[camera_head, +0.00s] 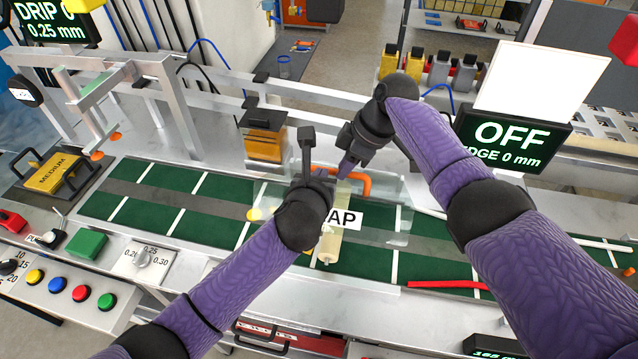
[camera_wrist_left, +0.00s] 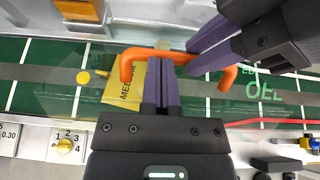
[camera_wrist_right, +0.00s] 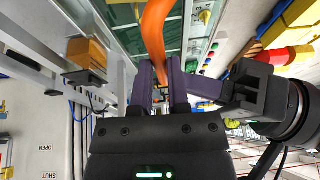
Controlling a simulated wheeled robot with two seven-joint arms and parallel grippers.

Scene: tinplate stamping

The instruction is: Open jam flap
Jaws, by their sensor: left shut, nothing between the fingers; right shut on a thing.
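The jam flap is a clear panel (camera_head: 397,200) over the green conveyor, with a white label (camera_head: 345,219) whose visible letters read "AP". Its orange bar handle (camera_head: 364,184) also shows in the left wrist view (camera_wrist_left: 128,62). My right gripper (camera_head: 347,166) is shut on the handle; in the right wrist view its purple fingers (camera_wrist_right: 158,80) close around the orange bar (camera_wrist_right: 154,35). My left gripper (camera_head: 324,178) is shut and empty, its fingertips (camera_wrist_left: 161,68) close beside the middle of the handle; I cannot tell whether they touch it. My arms hide part of the flap.
The green conveyor (camera_head: 150,190) runs left to right beneath. A cream roller (camera_head: 330,246) lies below the label. Metal rails and an orange-yellow block (camera_head: 265,145) stand behind. A red bar (camera_head: 445,284) lies at the right. A button panel (camera_head: 70,290) is front left.

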